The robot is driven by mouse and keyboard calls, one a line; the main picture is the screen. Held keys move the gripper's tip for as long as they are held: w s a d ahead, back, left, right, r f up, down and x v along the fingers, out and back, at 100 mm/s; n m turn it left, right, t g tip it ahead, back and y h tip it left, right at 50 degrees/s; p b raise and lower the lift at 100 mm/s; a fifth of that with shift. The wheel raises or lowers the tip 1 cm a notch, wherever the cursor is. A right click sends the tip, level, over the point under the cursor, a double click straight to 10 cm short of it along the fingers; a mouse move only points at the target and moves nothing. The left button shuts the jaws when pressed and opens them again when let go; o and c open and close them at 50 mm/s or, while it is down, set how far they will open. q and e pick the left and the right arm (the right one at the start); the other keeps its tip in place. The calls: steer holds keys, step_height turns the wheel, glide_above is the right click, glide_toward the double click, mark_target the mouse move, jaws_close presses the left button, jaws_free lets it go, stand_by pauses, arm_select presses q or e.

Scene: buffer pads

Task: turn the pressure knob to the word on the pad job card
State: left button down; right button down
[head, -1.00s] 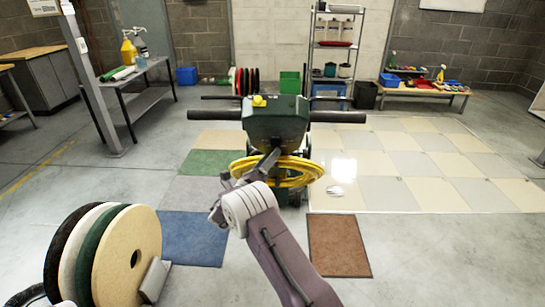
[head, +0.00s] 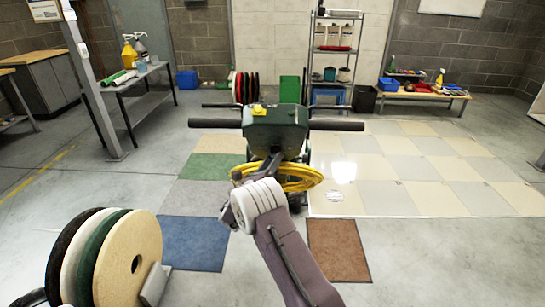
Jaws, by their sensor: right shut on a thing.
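The dark green floor machine (head: 275,130) stands upright in front of me, with a wide black handlebar and a small yellow part on top. My right gripper (head: 270,163) reaches up to the lower front of its housing, above the yellow cable coil (head: 300,178). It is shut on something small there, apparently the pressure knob. The knob is hidden by the fingers, and no word on it can be read. I cannot make out a pad job card. My left gripper is not in view.
A rack of round pads (head: 128,260) stands close at the lower left. A metal table (head: 140,78) with bottles is at the back left. A shelf (head: 335,60) and a low bench (head: 425,90) stand at the back. Carpet squares and pale tiles cover the floor around the machine.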

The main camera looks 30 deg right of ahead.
stand_by(0.3)
steer(key=c, duration=0.9)
jaws_free()
steer(key=p+v, duration=0.1)
steer(key=v, duration=0.8)
steer(key=shift+s+r+p, duration=0.15)
steer(key=shift+s+p, duration=0.05)
steer(key=shift+p, duration=0.2)
